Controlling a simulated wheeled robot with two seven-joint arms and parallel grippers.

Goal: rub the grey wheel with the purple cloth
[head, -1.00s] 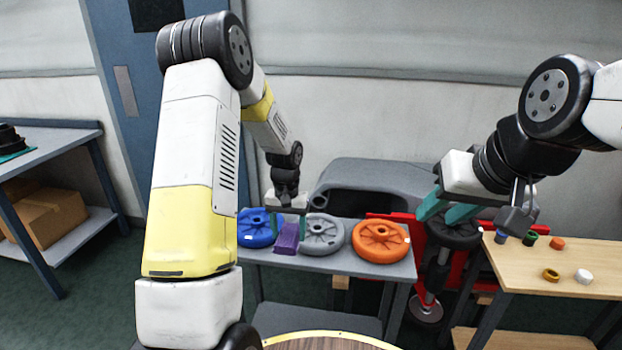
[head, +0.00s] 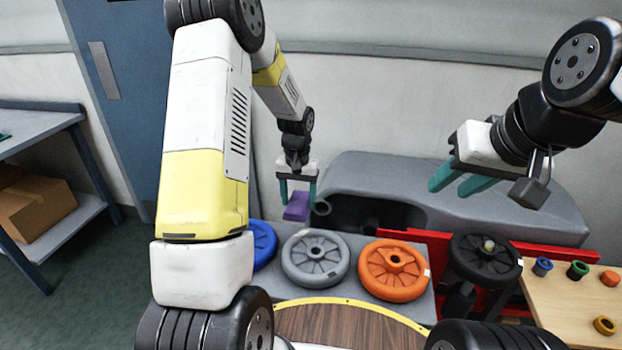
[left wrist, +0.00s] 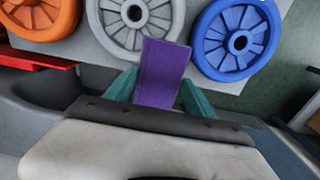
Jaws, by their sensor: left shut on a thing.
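The purple cloth (head: 297,206) is a small block-like piece held between the teal fingers of my left gripper (head: 298,192). In the left wrist view the cloth (left wrist: 161,74) sticks out past the fingertips of my left gripper (left wrist: 160,88) and overlaps the near edge of the grey wheel (left wrist: 135,14) in the picture. In the head view the grey wheel (head: 314,261) lies flat on the grey bench, and the cloth is raised behind it, apart from it. My right gripper (head: 452,183) is open and empty, off to the right.
A blue wheel (head: 262,245) and an orange wheel (head: 394,270) lie either side of the grey wheel on the bench (head: 345,289). A black wheel (head: 484,259) stands to the right, beside a wooden table (head: 560,306) with small coloured rings. A round wood-topped surface (head: 345,329) is in front.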

